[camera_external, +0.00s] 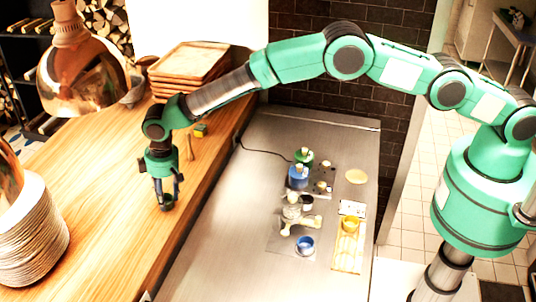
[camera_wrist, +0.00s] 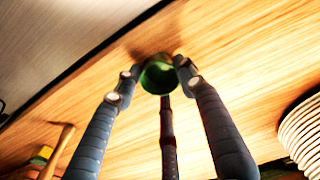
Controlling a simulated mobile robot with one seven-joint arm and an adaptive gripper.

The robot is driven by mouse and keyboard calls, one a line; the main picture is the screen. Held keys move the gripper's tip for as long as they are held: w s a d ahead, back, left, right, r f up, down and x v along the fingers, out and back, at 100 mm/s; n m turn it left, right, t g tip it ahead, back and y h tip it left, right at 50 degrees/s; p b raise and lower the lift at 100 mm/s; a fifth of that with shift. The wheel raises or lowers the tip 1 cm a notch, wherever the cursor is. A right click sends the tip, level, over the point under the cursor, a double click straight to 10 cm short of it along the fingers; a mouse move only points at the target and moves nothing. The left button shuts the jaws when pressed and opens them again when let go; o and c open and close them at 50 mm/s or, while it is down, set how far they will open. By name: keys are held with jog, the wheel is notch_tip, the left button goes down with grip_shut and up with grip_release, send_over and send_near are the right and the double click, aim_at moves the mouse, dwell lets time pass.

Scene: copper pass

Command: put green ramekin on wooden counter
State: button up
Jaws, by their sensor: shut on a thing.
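The green ramekin (camera_wrist: 158,76) sits between the fingertips of my gripper (camera_wrist: 155,72) in the wrist view, with its round opening partly visible. My gripper is shut on it. In the external view, my gripper (camera_external: 167,198) points down over the wooden counter (camera_external: 110,245). There the ramekin is dark and mostly hidden by the fingers. It is at or just above the counter's surface; I cannot tell whether it touches. The counter's light grain also fills much of the wrist view (camera_wrist: 250,45).
A stack of plates (camera_external: 30,240) stands at the counter's left. A wooden pestle-like tool (camera_external: 189,148), a small yellow-green block (camera_external: 201,130) and stacked wooden trays (camera_external: 190,62) lie farther back. The lower steel counter (camera_external: 225,215) on the right holds several small items. Wood around my gripper is clear.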

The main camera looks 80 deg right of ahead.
jog(key=shift+f, duration=0.15)
jog(key=o, duration=1.2)
jog(key=shift+c, duration=0.2)
notch_tip(320, 180, up, 12)
jog(key=s+b, duration=0.1)
jog(key=b, duration=0.1)
jog(key=shift+s, duration=0.2)
jog(key=shift+d, duration=0.1)
